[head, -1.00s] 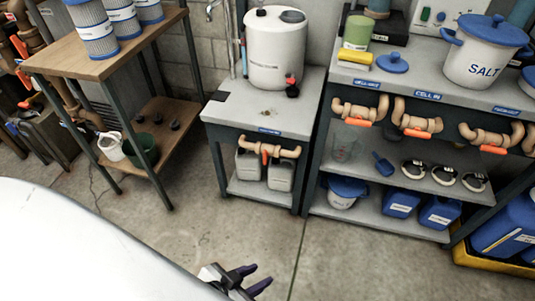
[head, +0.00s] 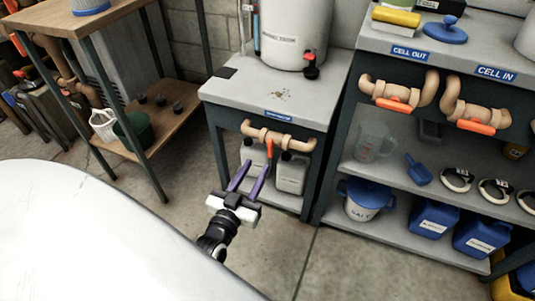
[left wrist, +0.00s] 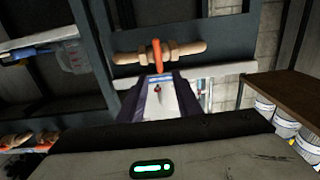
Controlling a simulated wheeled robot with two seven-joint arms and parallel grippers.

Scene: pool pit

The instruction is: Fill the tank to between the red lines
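The white tank (head: 293,35) stands on a grey bench, its top cut off in the head view, with a red and black tap (head: 311,66) at its base. No red lines can be made out. Under the bench top runs a tan pipe (head: 290,143) with an orange valve handle (head: 269,148). My left gripper (head: 257,164) is open and empty, its purple fingers apart, just below and in front of the handle in the head view. In the left wrist view, seemingly upside down, the orange handle (left wrist: 157,55) shows just beyond the fingertips. My right gripper is out of view.
White jugs (head: 292,173) stand on the shelf below the pipe. To the right, a bench has pipes with orange valves (head: 394,104) labelled CELL OUT and CELL IN. A wooden shelf rack (head: 160,140) stands left. The floor between is clear.

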